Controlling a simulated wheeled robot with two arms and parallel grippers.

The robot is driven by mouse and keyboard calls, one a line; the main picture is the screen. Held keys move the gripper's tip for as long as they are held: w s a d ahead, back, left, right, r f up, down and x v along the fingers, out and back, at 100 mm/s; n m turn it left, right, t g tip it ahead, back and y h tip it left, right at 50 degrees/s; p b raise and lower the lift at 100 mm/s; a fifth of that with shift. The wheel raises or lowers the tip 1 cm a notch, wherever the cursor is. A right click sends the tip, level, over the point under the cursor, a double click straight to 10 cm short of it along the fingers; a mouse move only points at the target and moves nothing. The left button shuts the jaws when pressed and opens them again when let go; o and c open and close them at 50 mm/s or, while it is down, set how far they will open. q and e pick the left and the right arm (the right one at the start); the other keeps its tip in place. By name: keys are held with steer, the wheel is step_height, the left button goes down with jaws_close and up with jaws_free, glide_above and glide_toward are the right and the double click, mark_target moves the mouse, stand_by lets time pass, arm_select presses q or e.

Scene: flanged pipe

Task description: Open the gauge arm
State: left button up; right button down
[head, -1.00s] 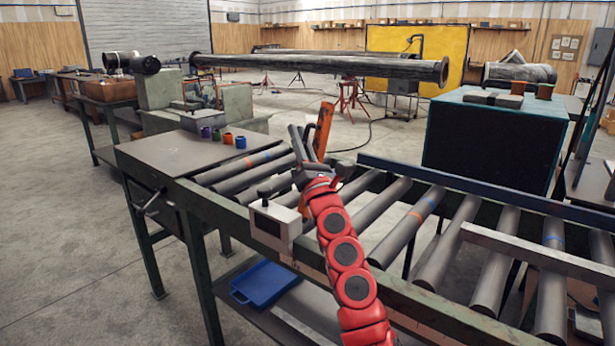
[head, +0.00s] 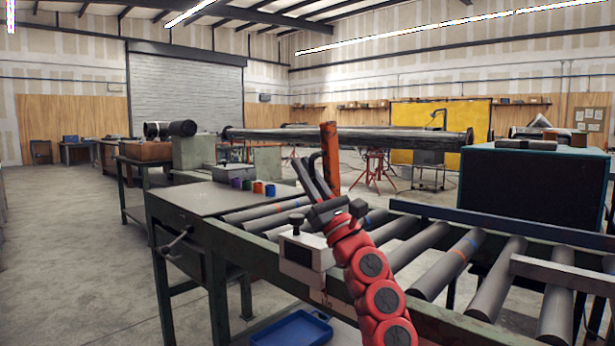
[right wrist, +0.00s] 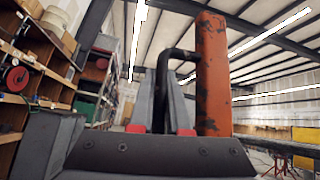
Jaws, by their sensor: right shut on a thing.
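The gauge arm appears as a scuffed orange bar (head: 330,158) standing nearly upright over the roller conveyor, with a black bent handle on its left side. My right gripper (head: 309,172), on the red arm, is at that handle. In the right wrist view the black handle (right wrist: 163,72) runs down between the two grey fingers (right wrist: 160,100), and the orange bar (right wrist: 213,75) stands just right of them. The gripper is shut on the handle. The foot of the bar is hidden behind my gripper in the head view. My left gripper is not in view.
A grey-white box with a knob (head: 305,252) sits on the conveyor's near rail (head: 345,300). Several small coloured cups stand on the steel plate (head: 205,198) to the left. A long pipe (head: 350,138) lies behind. Bare rollers (head: 450,262) are at right.

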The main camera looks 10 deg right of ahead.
steer(key=c, duration=0.9)
jaws_free()
steer(key=p+v, duration=0.1)
steer(key=v, duration=1.6)
steer(key=shift+s+d+f, duration=0.1)
steer(key=shift+f, duration=0.05)
